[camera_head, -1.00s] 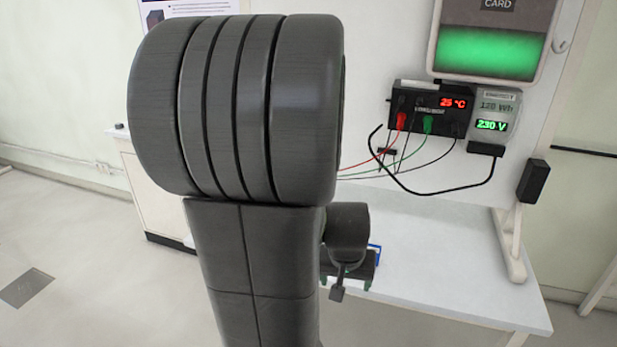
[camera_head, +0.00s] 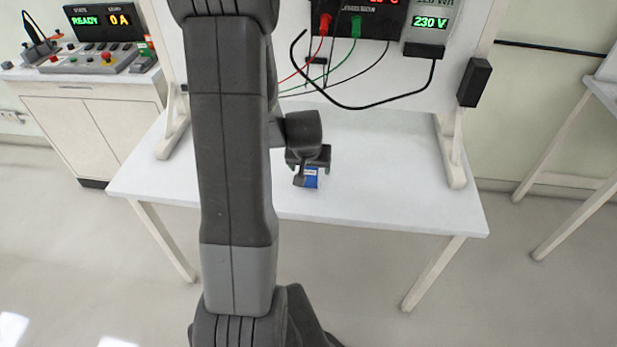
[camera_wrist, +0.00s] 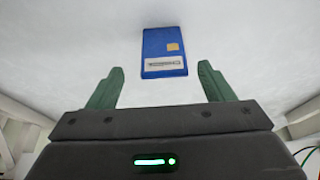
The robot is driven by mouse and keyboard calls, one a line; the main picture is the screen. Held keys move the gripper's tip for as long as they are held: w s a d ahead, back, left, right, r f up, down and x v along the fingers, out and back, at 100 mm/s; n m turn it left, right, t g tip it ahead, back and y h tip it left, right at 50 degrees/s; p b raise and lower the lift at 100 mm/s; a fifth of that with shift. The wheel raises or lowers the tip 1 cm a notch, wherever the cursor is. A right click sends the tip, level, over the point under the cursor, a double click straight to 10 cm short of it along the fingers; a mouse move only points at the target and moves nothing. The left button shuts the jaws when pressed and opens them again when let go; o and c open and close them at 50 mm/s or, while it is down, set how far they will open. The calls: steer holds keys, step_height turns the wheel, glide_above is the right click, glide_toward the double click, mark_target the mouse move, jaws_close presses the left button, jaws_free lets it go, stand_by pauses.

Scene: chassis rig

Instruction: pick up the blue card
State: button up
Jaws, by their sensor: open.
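The blue card (camera_wrist: 163,45) lies on the white table, with a gold chip and a pale label strip on its face. It also shows in the head view (camera_head: 311,181), partly covered by my gripper. My gripper (camera_wrist: 160,88) is open and empty, its two green fingers spread apart in the wrist view. The card is just beyond the fingertips, roughly centred between them. In the head view my gripper (camera_head: 308,165) is low by the card; its exact height above the table cannot be told.
The white table (camera_head: 400,165) is mostly bare around the card. A panel behind carries a meter box (camera_head: 357,18) with red, green and black cables hanging down. A black cable (camera_head: 370,106) loops above the tabletop. A control console (camera_head: 95,58) stands on a cabinet at left.

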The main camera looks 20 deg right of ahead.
mark_target(308, 173)
steer(key=shift+w+d+f, duration=0.15)
steer(key=shift+w+f, duration=0.1)
steer(key=shift+f, duration=0.4)
steer(key=x, duration=0.1)
steer(key=b+x, duration=0.1)
steer(key=x, duration=0.1)
steer(key=b+x, duration=0.1)
steer(key=shift+a+f, duration=0.25)
steer(key=shift+f, duration=0.25)
steer(key=shift+w+d+f, duration=0.1)
steer(key=shift+d+f, duration=0.05)
steer(key=shift+f, duration=0.1)
steer(key=c, duration=1.1)
steer(key=shift+r, duration=0.1)
